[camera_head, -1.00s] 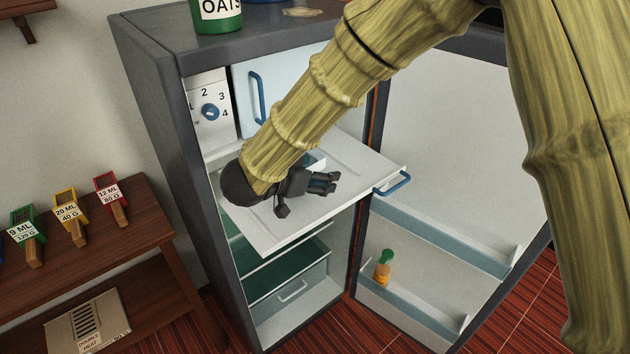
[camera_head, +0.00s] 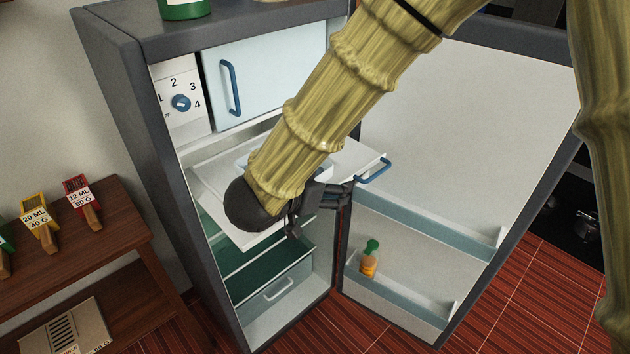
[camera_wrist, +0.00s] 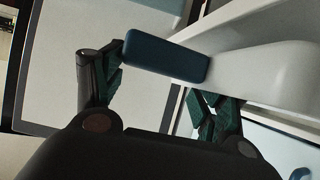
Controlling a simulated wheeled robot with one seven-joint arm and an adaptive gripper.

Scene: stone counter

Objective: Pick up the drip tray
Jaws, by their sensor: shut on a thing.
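The drip tray (camera_head: 218,212) is a flat white tray with a blue handle (camera_head: 373,171) at its right end. It sticks out of the open fridge below the freezer compartment. My gripper (camera_head: 345,193) is at the tray's front edge, close to the handle. In the wrist view the blue handle (camera_wrist: 166,57) lies across the space by my two fingers, with white tray plastic (camera_wrist: 265,75) at right. My gripper is shut on the tray; the exact contact is hard to make out. My wrist and arm hide the tray's middle.
The freezer door (camera_head: 265,80) and dial (camera_head: 181,102) are above the tray. Green drawers (camera_head: 262,272) are below. The open fridge door (camera_head: 450,130) stands at right, with a small bottle (camera_head: 369,260) on its shelf. A wooden shelf (camera_head: 110,225) with scoops is at left.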

